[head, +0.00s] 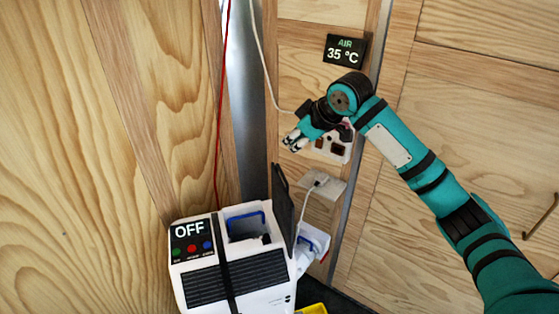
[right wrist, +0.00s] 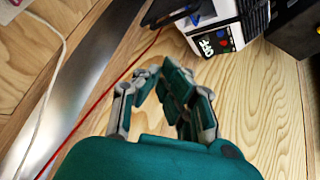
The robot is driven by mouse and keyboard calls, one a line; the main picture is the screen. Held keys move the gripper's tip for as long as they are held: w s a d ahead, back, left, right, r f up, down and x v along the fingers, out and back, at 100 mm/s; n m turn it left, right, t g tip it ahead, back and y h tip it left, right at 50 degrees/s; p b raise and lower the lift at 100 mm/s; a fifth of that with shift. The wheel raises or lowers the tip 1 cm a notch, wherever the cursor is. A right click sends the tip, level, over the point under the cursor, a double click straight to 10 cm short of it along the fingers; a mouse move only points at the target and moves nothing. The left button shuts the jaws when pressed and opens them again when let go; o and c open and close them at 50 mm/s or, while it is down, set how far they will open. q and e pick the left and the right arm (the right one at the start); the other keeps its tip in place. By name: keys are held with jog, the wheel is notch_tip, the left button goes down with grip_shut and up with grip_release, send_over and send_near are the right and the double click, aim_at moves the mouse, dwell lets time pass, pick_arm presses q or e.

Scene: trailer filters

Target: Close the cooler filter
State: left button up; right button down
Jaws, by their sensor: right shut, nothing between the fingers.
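The cooler (head: 250,283) is a white box with a dark grille and a panel reading OFF, at the bottom of the head view. A dark flap (head: 284,207), apparently the filter cover, stands upright at the right side of its open top bay (head: 246,225), where a blue edge shows. My right gripper (head: 294,142) is shut and empty, above and apart from the flap, in front of the wall. In the right wrist view its fingers (right wrist: 164,88) point toward the cooler (right wrist: 222,22), partly visible at the top. My left gripper is not in view.
A wall display (head: 345,51) reads AIR 35 °C. A white socket panel (head: 330,148) is behind my right gripper, with a plugged outlet (head: 322,185) below. A red cord (head: 221,110) hangs left. A yellow object (head: 312,309) lies at the bottom.

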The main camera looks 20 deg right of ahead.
jog(key=p, duration=0.2)
send_over(282, 219)
jog(key=w, duration=0.2)
notch_tip(282, 219, down, 6)
jog(key=f, duration=0.3)
jog(key=shift+s+d+f+p, duration=0.25)
jog(key=shift+s+f+p, duration=0.05)
jog(key=shift+s, duration=0.1)
jog(key=shift+w+a+f, duration=0.1)
jog(key=shift+w+f, duration=0.05)
jog(key=shift+f, duration=0.1)
notch_tip(282, 219, down, 22)
jog(key=b, duration=1)
jog(key=shift+f, duration=0.25)
jog(key=shift+f, duration=0.15)
